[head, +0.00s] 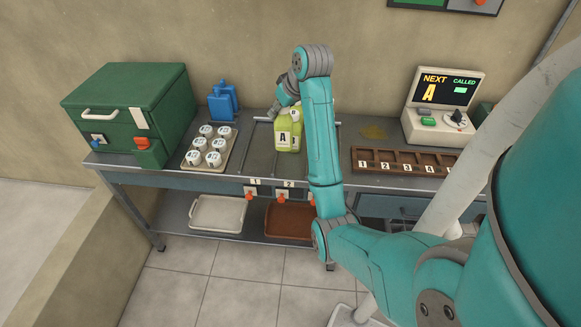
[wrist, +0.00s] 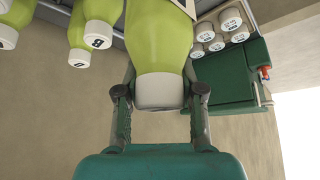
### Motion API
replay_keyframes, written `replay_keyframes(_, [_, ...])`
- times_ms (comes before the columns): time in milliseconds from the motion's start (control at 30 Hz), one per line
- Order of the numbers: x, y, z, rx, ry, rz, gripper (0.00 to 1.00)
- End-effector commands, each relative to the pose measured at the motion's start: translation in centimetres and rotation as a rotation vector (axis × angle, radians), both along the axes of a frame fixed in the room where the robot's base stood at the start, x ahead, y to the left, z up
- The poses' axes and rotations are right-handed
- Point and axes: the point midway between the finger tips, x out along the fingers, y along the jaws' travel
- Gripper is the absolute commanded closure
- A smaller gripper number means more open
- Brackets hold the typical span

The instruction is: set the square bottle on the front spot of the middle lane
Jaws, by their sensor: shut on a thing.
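A yellow-green bottle with a black-on-white A label (head: 282,141) stands out in the head view, at the lane rack. Its body looks boxy. My gripper (head: 284,104) is at its top, partly hidden by my wrist. In the wrist view my gripper (wrist: 160,92) is shut on a yellow-green bottle (wrist: 155,48) with a white cap, one finger on each side. It appears to be the A bottle. The lane rack (head: 258,142) has plates 1 and 2 on its front edge; my arm covers its right part. I cannot tell whether the bottle's base touches the rack.
Other green bottles (wrist: 98,22) with lettered caps are close at left in the wrist view. A tray of white-capped jars (head: 190,160), a blue container (head: 222,101) and a green chest (head: 125,100) are on the left. A brown slotted rack (head: 405,160) and a display console (head: 440,105) are on the right.

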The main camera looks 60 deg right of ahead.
Motion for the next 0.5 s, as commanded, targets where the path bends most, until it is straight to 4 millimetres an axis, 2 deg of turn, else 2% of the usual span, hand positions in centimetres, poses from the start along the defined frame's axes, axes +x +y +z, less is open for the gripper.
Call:
replay_keyframes(33, [-0.8, -0.7, 0.1, -0.001, -0.001, -0.018, 1.0])
replay_keyframes(167, [-1.7, -1.4, -0.6, 0.001, 0.0, -0.039, 1.0])
replay_keyframes(400, [-1.8, -1.4, -4.7, 0.003, 0.002, -0.039, 1.0])
replay_keyframes(500, [-1.7, -1.4, -5.8, 0.001, 0.001, -0.039, 1.0])
